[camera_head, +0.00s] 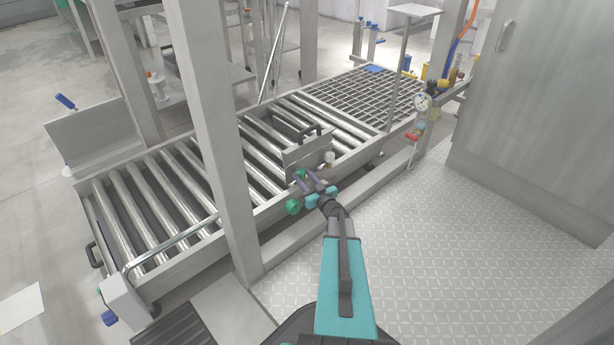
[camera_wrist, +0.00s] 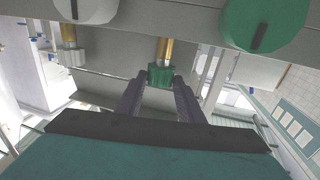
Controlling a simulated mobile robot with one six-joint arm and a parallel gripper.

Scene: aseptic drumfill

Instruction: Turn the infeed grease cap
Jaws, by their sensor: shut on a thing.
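A green ribbed cap (camera_wrist: 160,76) on a brass stem sits between the fingertips in the wrist view. My gripper (camera_wrist: 159,84) is shut on this cap, with one dark finger on each side. In the head view my gripper (camera_head: 307,182) is at the near side rail of the roller conveyor, and a bit of green (camera_head: 300,173) shows at its fingertips. A second, pale grey cap (camera_wrist: 74,57) on a brass stem is to the left in the wrist view, apart from the fingers. No label on either cap is readable.
A large green knob (camera_wrist: 262,22) and a grey knob (camera_wrist: 86,9) are close by in the wrist view. The green knob (camera_head: 293,207) also shows beside my gripper in the head view. A steel post (camera_head: 226,140) stands left of my arm. Patterned floor (camera_head: 420,235) is clear to the right.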

